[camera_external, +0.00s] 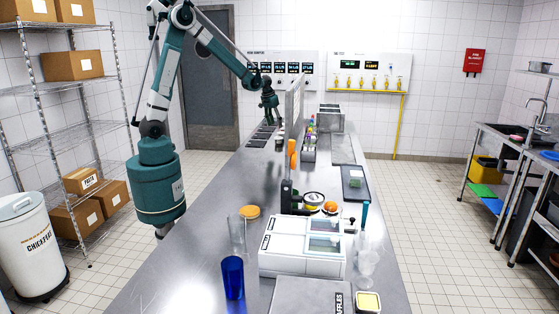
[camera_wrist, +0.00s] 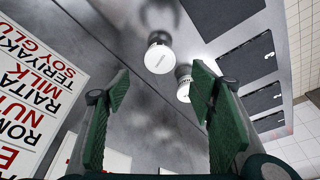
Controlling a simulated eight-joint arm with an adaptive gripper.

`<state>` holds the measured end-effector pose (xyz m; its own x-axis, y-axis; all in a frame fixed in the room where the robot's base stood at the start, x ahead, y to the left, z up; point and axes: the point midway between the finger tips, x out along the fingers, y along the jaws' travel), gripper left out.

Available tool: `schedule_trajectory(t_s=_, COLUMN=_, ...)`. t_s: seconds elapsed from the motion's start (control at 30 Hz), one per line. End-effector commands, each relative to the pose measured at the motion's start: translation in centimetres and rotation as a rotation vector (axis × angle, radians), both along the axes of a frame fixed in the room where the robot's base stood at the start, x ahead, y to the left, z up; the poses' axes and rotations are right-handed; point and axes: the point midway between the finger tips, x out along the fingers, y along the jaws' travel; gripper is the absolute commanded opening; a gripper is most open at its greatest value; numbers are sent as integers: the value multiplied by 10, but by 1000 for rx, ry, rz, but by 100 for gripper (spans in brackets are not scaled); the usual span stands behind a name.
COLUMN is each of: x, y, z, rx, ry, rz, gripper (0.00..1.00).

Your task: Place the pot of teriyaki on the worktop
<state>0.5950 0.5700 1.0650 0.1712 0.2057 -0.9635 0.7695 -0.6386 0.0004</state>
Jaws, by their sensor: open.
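My gripper (camera_external: 269,103) hangs over the far part of the steel worktop (camera_external: 190,285) in the external view. In the wrist view its two green fingers (camera_wrist: 161,76) are spread apart with nothing held between them. Two small pots with white lids show beyond the fingers: one pot (camera_wrist: 159,57) lies in the gap, and the other pot (camera_wrist: 184,82) is close to the right fingertip, partly hidden by it. I cannot read their labels, so I cannot tell which, if either, holds teriyaki. A small dark pot (camera_external: 279,141) stands below the gripper in the external view.
An upright board (camera_external: 294,97) stands right beside the gripper; the wrist view shows a sign (camera_wrist: 38,95) listing teriyaki among other words. Dark rectangular inserts (camera_wrist: 245,61) are set nearby.

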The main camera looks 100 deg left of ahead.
Motion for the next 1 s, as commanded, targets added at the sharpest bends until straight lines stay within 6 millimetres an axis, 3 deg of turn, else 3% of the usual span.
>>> schedule_trajectory(t_s=0.37, x=0, y=-2, z=1, rx=0, ry=-1, rz=-2, gripper=55)
schedule_trajectory(t_s=0.57, x=5, y=-18, z=12, rx=6, ry=-6, rz=-23, gripper=55)
schedule_trajectory(t_s=0.77, x=14, y=-61, z=37, rx=20, ry=-21, rz=-78, gripper=55)
schedule_trajectory(t_s=1.0, x=22, y=-129, z=73, rx=42, ry=-47, rz=-164, gripper=55)
